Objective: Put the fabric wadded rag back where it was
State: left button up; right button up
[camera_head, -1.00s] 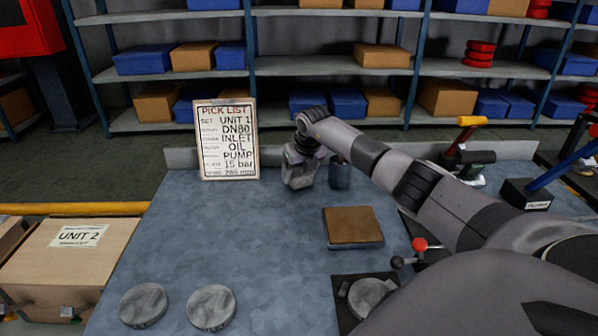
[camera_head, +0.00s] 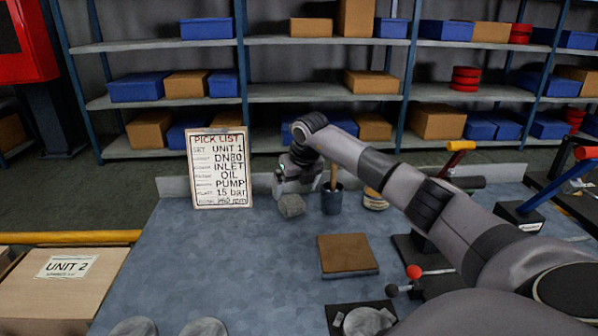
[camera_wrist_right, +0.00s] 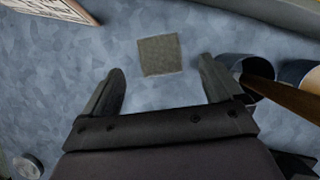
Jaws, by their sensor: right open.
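The wadded rag (camera_head: 291,205) is a small grey-green lump on the blue-grey bench top, left of a dark cup. In the right wrist view the rag (camera_wrist_right: 159,55) looks like a flat-topped square, lying beyond and between the fingers, not gripped. My right gripper (camera_head: 296,183) is just above and behind the rag in the head view. Its two fingers are spread apart and empty in the right wrist view (camera_wrist_right: 161,72). My left gripper is not in view.
The dark cup (camera_head: 332,200) with a wooden handle stands close right of the rag. A tin (camera_head: 375,199) stands beyond it, partly behind my arm. The pick list board (camera_head: 219,168) stands at left. A brown-topped block (camera_head: 348,254) lies nearer. The bench's left middle is clear.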

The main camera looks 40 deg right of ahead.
jog(key=v, duration=0.6)
jog(key=shift+r, duration=0.1)
dwell(0.3)
jog(key=shift+s, duration=0.15)
